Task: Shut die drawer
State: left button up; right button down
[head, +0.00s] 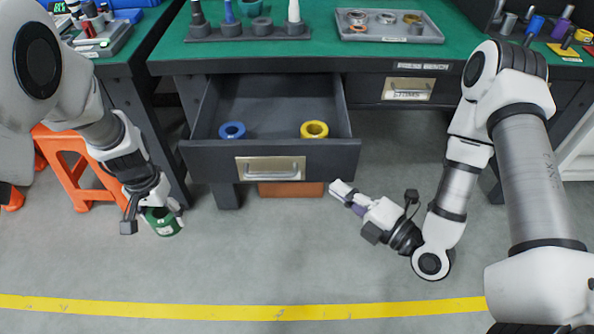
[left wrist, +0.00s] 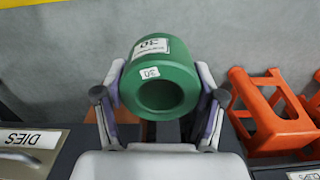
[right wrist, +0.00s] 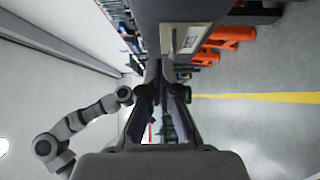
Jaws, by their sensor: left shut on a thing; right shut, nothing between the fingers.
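The die drawer (head: 215,158) is pulled out of the bench, with a metal handle and label (head: 270,169) on its front. Inside lie a blue ring die (head: 232,130) and a yellow ring die (head: 314,129), apart from each other. My left gripper (head: 164,212) is left of the drawer, over the floor, shut on a green die (left wrist: 165,80) with a "30" label. My right gripper (head: 344,189) is shut and empty, just right of and below the drawer front, apart from it. The drawer front also shows in the right wrist view (right wrist: 185,12).
A closed drawer (head: 408,90) sits to the right under the green bench top (head: 320,50). A tray of rings (head: 388,27) and a rack of tools (head: 248,31) stand on top. An orange stool (head: 70,165) is at left. The floor before the drawer is clear.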

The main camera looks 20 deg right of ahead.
aim_at(311, 156)
jog(key=w+b, duration=0.1)
jog(key=w, duration=0.1)
jog(key=w+b, duration=0.1)
jog(key=w, duration=0.1)
jog(key=w+a+b, duration=0.1)
jog(key=w, duration=0.2)
jog(key=shift+a+b, duration=0.1)
jog(key=shift+b, duration=0.3)
jog(key=shift+w, duration=0.35)
